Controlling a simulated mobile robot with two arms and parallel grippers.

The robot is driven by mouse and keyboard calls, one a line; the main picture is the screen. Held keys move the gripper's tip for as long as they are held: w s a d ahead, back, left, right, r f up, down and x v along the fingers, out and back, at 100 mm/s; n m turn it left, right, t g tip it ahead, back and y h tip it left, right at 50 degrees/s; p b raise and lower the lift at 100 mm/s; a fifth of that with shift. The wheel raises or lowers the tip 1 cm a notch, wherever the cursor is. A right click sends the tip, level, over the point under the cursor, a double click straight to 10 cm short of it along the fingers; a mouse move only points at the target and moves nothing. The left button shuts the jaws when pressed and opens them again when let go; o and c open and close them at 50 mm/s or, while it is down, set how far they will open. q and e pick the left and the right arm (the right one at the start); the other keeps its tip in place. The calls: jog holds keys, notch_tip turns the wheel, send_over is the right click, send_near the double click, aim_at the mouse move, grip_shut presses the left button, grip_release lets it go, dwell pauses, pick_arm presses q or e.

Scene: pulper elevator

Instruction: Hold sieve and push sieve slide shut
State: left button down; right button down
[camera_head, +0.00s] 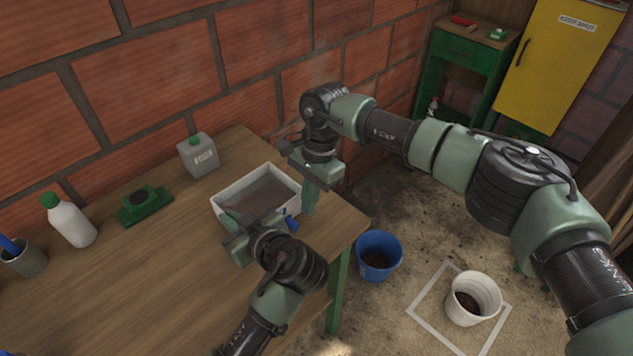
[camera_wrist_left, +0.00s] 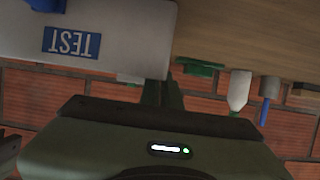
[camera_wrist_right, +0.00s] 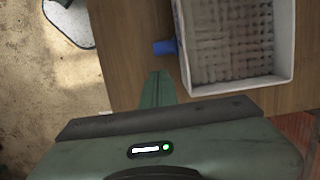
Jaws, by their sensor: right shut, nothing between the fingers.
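The sieve (camera_head: 226,207) is a white box with a brown mesh floor near the table's right end. Its blue slide knob (camera_head: 291,222) sticks out on the right side; it also shows in the right wrist view (camera_wrist_right: 165,47). My left gripper (camera_head: 236,222) is at the sieve's near left corner, its fingers closed about the wall edge. In the left wrist view the sieve wall bears an upside-down TEST label (camera_wrist_left: 71,42). My right gripper (camera_head: 309,205) points down beside the sieve's right side, shut and empty. Its fingertips (camera_wrist_right: 158,75) are close to the knob, apparently apart from it.
A blue bucket (camera_head: 378,256) and a white bucket (camera_head: 471,299) stand on the floor. A brick wall (camera_head: 140,80) runs behind.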

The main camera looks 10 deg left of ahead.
aim_at(292, 224)
jog(key=shift+s+a+f, duration=0.55)
jog(key=shift+s+f, duration=0.05)
jog(key=shift+s, duration=0.15)
jog(key=s+a, duration=0.1)
jog(key=s, duration=0.1)
jog(key=s+a, duration=0.2)
jog(key=shift+s+a, duration=0.25)
